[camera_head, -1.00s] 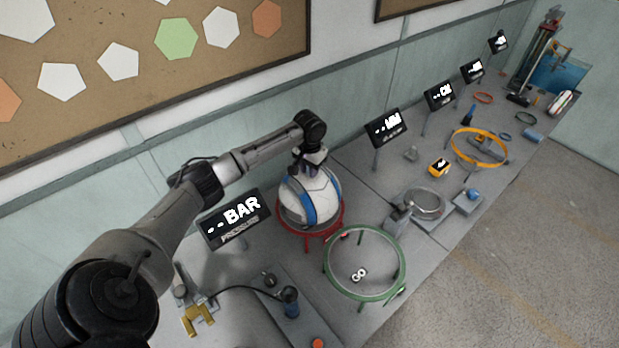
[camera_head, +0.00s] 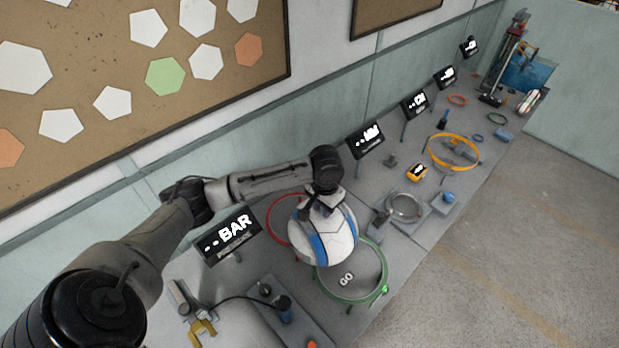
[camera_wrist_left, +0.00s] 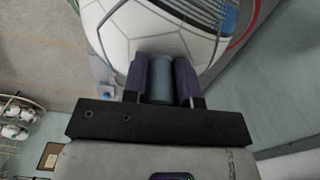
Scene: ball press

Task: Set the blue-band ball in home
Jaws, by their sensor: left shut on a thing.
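The blue-band ball (camera_head: 325,230) is white with blue bands. My left gripper (camera_head: 325,200) is shut on it from above. In the left wrist view the gripper's purple finger pads (camera_wrist_left: 161,82) close around a grey-blue cylindrical piece at the ball (camera_wrist_left: 150,38). In the head view the ball overlaps the right part of the red ring stand (camera_head: 277,222) and the back left of the green ring stand (camera_head: 384,272), which is marked GO. It looks raised off the red ring; its exact height is hard to tell. No place labelled home is readable. My right gripper is out of view.
A BAR display (camera_head: 228,238) stands left of the ball. A pump-like device (camera_head: 284,308) with a hose is in front. A rack of balls (camera_wrist_left: 15,118) shows in the left wrist view.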

